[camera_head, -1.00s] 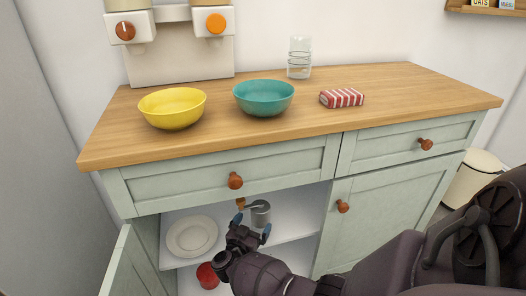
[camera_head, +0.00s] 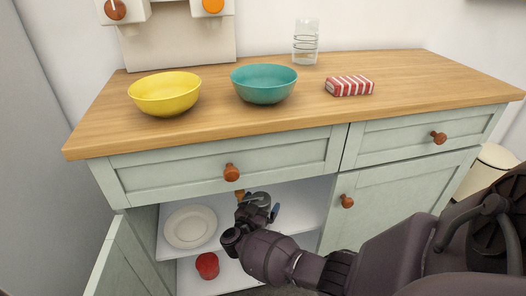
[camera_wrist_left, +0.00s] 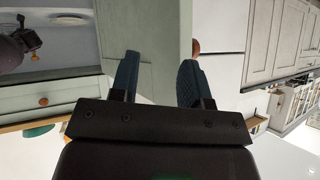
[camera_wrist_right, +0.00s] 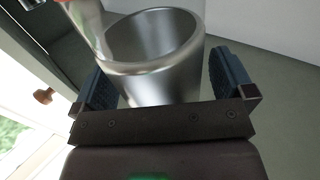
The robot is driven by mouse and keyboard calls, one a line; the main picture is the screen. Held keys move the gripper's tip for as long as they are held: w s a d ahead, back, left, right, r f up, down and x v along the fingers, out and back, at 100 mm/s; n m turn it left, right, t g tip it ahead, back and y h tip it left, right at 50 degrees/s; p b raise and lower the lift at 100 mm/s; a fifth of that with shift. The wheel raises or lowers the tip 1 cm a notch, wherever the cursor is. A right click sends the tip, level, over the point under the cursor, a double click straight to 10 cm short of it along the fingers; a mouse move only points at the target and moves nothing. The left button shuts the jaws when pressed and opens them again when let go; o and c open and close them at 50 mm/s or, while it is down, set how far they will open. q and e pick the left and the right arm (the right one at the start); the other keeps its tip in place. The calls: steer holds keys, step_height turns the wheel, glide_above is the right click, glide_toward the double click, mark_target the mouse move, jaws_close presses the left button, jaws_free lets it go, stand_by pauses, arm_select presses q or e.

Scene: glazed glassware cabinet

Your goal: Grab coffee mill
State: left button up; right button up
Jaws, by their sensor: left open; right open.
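The coffee mill, a grey metal cylinder with a wooden knob, stands on the upper inside shelf of the open cabinet (camera_head: 262,197). My right gripper (camera_head: 257,210) partly hides it in the head view. In the right wrist view the metal cylinder (camera_wrist_right: 152,75) lies between the spread fingers of my right gripper (camera_wrist_right: 160,65), which are open and not closed on it. Whether a finger touches it I cannot tell. My left gripper (camera_wrist_left: 160,62) is open and empty in the left wrist view, and out of the head view.
A white plate (camera_head: 190,227) stands left of the mill, and a red object (camera_head: 207,265) lies on the level below. The open door (camera_head: 112,262) is at left. The drawer front (camera_head: 225,165) is just above. Yellow (camera_head: 165,95) and teal (camera_head: 264,84) bowls stand on the counter.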

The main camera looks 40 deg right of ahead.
steer(key=shift+a, duration=0.1)
steer(key=c, duration=1.1)
steer(key=shift+r, duration=0.1)
steer(key=shift+c, duration=1)
steer(key=shift+w+r, duration=0.1)
